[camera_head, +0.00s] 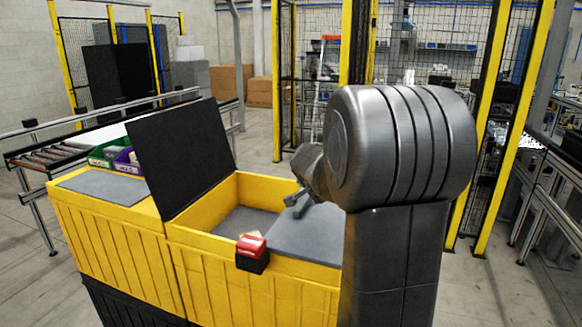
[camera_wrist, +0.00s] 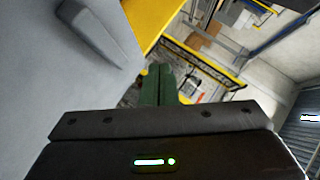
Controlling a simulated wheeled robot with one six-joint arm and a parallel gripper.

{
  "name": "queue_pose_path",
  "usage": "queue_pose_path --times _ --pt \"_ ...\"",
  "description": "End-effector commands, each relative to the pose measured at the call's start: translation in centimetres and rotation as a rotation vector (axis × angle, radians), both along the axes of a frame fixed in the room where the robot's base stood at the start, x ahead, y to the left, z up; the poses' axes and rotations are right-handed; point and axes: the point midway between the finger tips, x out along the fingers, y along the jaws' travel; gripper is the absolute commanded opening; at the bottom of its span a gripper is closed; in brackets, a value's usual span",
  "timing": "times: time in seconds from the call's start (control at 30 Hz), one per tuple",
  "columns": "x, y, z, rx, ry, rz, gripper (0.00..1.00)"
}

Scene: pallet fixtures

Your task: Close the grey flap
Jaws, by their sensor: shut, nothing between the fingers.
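A dark flap (camera_head: 181,155) stands raised and leaning back over the middle bay of the yellow crate (camera_head: 250,300). A flat grey panel (camera_head: 308,238) lies level over the bay's right part, and a small grey handle-like piece (camera_head: 294,198) shows by its far edge. I cannot tell which of these is the grey flap. My gripper (camera_wrist: 161,72) is shut and empty. In the head view its fingertips are hard to make out beyond my arm. In the wrist view, a grey surface (camera_wrist: 40,80) with a raised bar (camera_wrist: 98,32) lies left of the fingers, apart from them.
A red and black block (camera_head: 252,254) sits on the crate's front rim. Another grey lid (camera_head: 105,186) lies flat at the left, with green and purple bins (camera_head: 124,160) behind it. A roller conveyor (camera_head: 60,155) and yellow fence posts (camera_head: 276,90) stand behind.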

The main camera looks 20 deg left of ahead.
Motion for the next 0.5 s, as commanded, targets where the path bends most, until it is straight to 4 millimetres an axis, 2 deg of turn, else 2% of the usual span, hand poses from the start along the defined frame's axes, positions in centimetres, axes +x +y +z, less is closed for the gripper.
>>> queue_pose_path --times 0.03,0.2,0.5 --pt "-1.4 0.1 1.6 -0.001 -0.002 0.007 0.0" --pt "-4.1 -0.1 4.3 -0.002 -0.002 0.006 0.0" --pt "-6.6 -0.4 6.5 -0.001 0.001 0.003 0.0"
